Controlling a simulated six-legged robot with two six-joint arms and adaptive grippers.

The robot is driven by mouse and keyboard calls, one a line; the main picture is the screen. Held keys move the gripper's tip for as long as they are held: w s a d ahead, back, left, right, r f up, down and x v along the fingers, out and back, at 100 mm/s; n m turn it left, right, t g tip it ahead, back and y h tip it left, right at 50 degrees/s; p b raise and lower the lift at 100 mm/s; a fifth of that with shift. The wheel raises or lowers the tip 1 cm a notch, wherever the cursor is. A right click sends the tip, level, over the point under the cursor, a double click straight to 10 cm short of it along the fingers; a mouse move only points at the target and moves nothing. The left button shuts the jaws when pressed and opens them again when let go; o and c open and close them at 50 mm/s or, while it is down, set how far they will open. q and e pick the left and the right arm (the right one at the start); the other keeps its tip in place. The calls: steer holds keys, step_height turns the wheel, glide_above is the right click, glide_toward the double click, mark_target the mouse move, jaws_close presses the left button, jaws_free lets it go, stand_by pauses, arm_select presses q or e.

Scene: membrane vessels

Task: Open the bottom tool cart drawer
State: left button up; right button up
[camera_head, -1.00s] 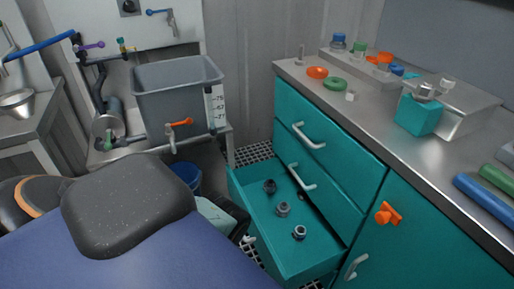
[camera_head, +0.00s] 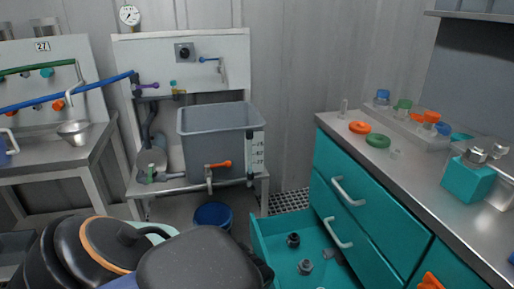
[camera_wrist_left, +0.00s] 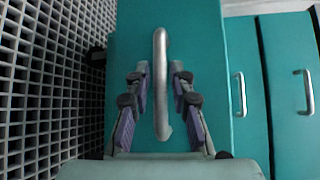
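The teal tool cart's bottom drawer (camera_head: 262,238) is pulled out in the head view, with dark and grey fittings (camera_head: 305,267) inside. Its lower front is cut off by the frame and my own body. In the left wrist view, a teal drawer front (camera_wrist_left: 205,125) carries a grey bar handle (camera_wrist_left: 160,85). My left gripper (camera_wrist_left: 160,72) has one finger on each side of this handle, with visible gaps, so it is open. The left gripper cannot be made out in the head view. My right gripper is not in view.
The two drawers above are shut, with handles (camera_head: 348,192) and (camera_head: 338,233). Floor grating (camera_wrist_left: 50,90) lies beside the drawer front. A grey tank (camera_head: 215,140) on a stand and a blue bucket (camera_head: 213,214) stand left of the cart.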

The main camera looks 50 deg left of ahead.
arm_select(q)
steer(key=v, duration=1.2)
stand_by(0.6)
